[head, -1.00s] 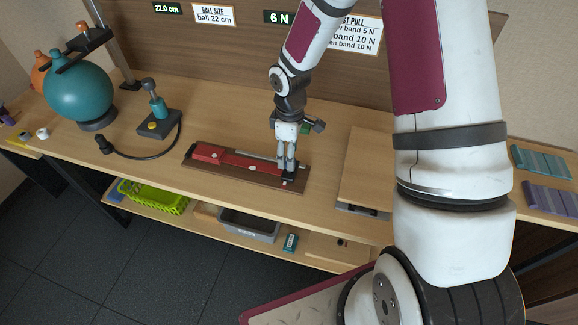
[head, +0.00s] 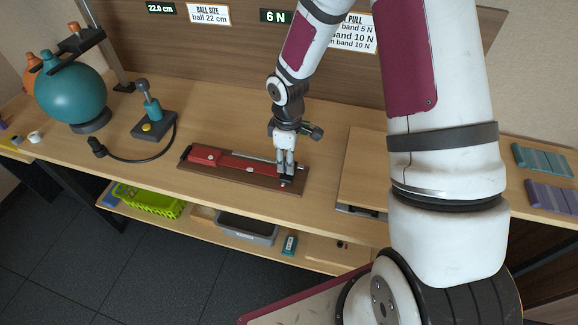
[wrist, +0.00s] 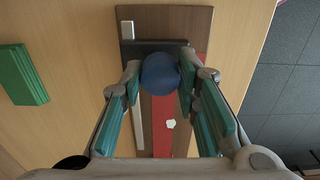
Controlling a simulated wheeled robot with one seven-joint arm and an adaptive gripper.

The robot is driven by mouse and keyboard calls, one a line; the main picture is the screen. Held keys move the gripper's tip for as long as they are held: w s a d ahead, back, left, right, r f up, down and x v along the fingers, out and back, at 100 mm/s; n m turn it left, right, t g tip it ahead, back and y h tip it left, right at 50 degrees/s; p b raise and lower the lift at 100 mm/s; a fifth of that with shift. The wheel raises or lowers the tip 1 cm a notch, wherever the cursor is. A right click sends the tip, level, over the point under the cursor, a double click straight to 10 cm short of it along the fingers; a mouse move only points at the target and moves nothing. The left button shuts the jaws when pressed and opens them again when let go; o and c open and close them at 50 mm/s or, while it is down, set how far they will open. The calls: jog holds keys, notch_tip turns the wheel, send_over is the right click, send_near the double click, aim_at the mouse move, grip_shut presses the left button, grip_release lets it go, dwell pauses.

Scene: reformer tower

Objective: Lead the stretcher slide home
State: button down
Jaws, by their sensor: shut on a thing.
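The stretcher slide is a long brown board (head: 292,187) with a red bar (head: 238,162) and a pale rail on it, lying flat on the bench. My gripper (head: 286,180) points down at the board's right end. In the wrist view, my gripper (wrist: 159,78) is shut on a round blue knob (wrist: 160,73), one finger on each side. A dark block (wrist: 150,46) lies just behind the knob, across the board. The red bar (wrist: 163,130) and the pale rail (wrist: 138,125) run along the board. The knob hides part of the block.
A teal ball (head: 70,95) on a stand and a pump (head: 150,115) with a hose are at the left. A raised wooden panel (head: 372,170) is close right of the board. A green block (wrist: 22,75) lies apart from the board in the wrist view.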

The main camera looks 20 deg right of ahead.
jog(key=shift+w+a, duration=0.1)
jog(key=shift+a, duration=0.05)
jog(key=shift+w+a+b, duration=0.4)
jog(key=shift+w+a, duration=0.3)
jog(key=shift+a, duration=0.25)
jog(key=shift+w+a+b, duration=0.4)
jog(key=shift+w+a, duration=0.3)
jog(key=shift+a, duration=0.3)
jog(key=shift+w+a+b, duration=0.5)
jog(key=shift+w+a, duration=0.25)
jog(key=shift+a, duration=0.2)
jog(key=shift+w+a+b, duration=0.45)
jog(key=shift+w+a, duration=0.3)
jog(key=shift+a, duration=0.3)
jog(key=shift+w+a+b, duration=0.55)
jog(key=shift+w+a, duration=0.2)
jog(key=shift+a, duration=0.25)
jog(key=shift+w+a+b, duration=0.5)
jog(key=shift+w+a, duration=0.2)
jog(key=shift+a, duration=0.25)
jog(key=shift+w+a, duration=0.1)
jog(key=shift+a, duration=0.05)
jog(key=shift+w+a, duration=0.2)
jog(key=c, duration=0.9)
grip_release()
